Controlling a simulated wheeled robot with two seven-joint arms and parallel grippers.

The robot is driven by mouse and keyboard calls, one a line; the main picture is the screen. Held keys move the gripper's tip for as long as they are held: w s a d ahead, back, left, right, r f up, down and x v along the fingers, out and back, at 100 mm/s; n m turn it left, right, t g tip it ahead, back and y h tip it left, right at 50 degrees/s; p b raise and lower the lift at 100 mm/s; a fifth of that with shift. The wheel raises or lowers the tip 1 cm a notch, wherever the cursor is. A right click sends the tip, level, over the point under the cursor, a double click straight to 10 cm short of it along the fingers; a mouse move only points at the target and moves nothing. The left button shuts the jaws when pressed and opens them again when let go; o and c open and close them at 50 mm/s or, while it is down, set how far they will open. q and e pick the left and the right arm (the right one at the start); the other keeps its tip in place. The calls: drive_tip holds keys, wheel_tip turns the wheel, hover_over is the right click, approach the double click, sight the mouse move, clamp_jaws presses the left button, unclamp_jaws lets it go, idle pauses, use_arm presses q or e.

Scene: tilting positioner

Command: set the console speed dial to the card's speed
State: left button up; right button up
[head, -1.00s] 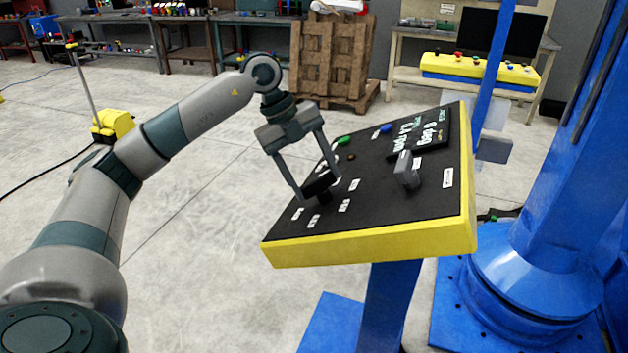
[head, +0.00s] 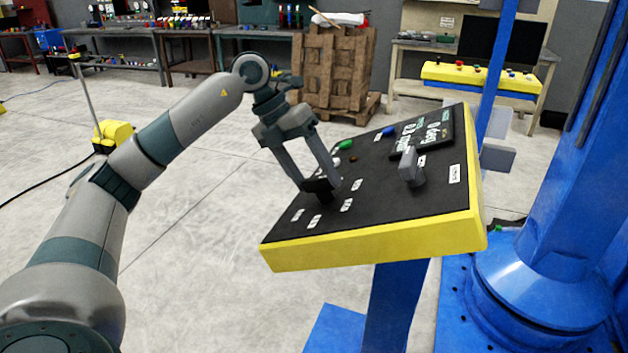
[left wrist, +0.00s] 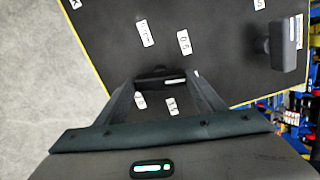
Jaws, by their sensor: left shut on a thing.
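The yellow-edged console (head: 375,246) has a tilted black top. My left gripper (head: 320,187) is shut on the black speed dial (head: 319,185) at the console's left part. In the left wrist view the dial (left wrist: 160,78) sits between the fingertips, with a white mark on its right part. White labels surround it; one (left wrist: 184,42) seems to read 0.5. A dark panel (head: 422,136) with white and green text stands at the console's back; it seems to show degrees and rpm, but the digits are hard to read. My right gripper is not in view.
A grey lever-like knob (head: 411,168) stands on the console right of the dial. Green (head: 346,145) and blue (head: 389,131) buttons sit behind. A blue column (head: 560,150) rises at the right.

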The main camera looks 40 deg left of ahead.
use_arm(q)
drive_tip(key=m+b, duration=0.1)
drive_tip(key=m, duration=0.3)
drive_tip(key=shift+m+h, duration=0.3)
drive_tip(key=m+b, duration=0.1)
drive_tip(key=m, duration=0.3)
drive_tip(key=shift+a+m+b, duration=0.1)
drive_tip(key=shift+m+b, duration=0.2)
drive_tip(key=shift+b, duration=0.1)
drive_tip(key=m+b, duration=0.1)
drive_tip(key=m, duration=0.2)
drive_tip(key=shift+w+m+g, duration=0.1)
drive_tip(key=shift+m+g, duration=0.2)
drive_tip(key=shift+m+h, duration=0.3)
drive_tip(key=shift+m, duration=1.2)
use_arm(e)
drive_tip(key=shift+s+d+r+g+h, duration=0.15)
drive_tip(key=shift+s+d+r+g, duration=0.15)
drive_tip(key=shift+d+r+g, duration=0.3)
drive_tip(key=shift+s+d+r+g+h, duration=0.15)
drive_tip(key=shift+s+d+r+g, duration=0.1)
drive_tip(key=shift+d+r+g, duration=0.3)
use_arm(q)
drive_tip(key=shift+b, duration=0.3)
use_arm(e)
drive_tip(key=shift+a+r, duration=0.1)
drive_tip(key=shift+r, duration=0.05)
use_arm(q)
drive_tip(key=o, duration=1.1)
drive_tip(key=shift+c, duration=0.2)
